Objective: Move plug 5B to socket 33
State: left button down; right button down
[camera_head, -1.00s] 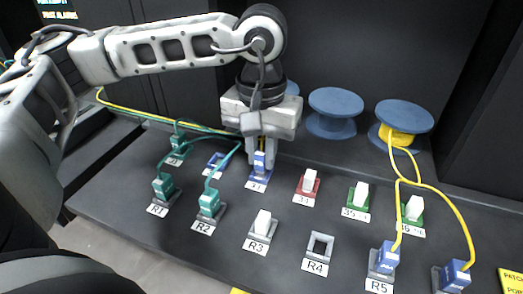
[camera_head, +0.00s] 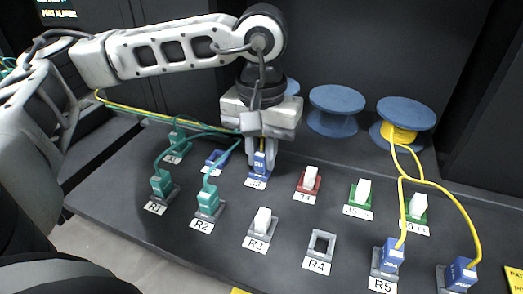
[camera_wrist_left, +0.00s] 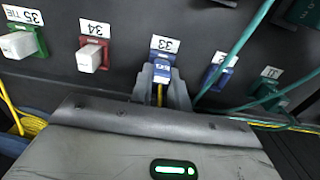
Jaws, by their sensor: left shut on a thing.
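Plug 5B (camera_head: 260,164) is a blue plug with a yellow cable. It stands upright at socket 33 (camera_head: 257,178), a blue-framed socket in the back row. My left gripper (camera_head: 260,155) points down and is shut on the plug. In the left wrist view the plug (camera_wrist_left: 163,70) sits between the grey fingers (camera_wrist_left: 162,83), right at the label 33 (camera_wrist_left: 165,44). The fingers hide part of the plug's sides. I cannot tell whether it is fully seated. My right gripper is not in view.
A blue socket (camera_head: 216,158) with no plug stands just left, with green cables close by. A red socket with a white cap (camera_head: 309,180) stands to the right. Front-row socket R4 (camera_head: 321,245) is empty. Blue spools (camera_head: 336,105) stand behind.

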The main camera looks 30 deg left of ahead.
pick_arm(q)
jog(key=shift+f, duration=0.15)
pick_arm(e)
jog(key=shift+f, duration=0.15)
pick_arm(q)
jog(key=c, duration=1.3)
grip_release()
jog(key=shift+o, duration=0.2)
jog(key=shift+r, duration=0.85)
notch_tip(320, 180, up, 14)
jog(key=p, duration=0.2)
jog(key=shift+r, duration=0.25)
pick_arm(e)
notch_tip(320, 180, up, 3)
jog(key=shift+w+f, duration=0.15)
pick_arm(q)
jog(key=shift+s+f, duration=0.1)
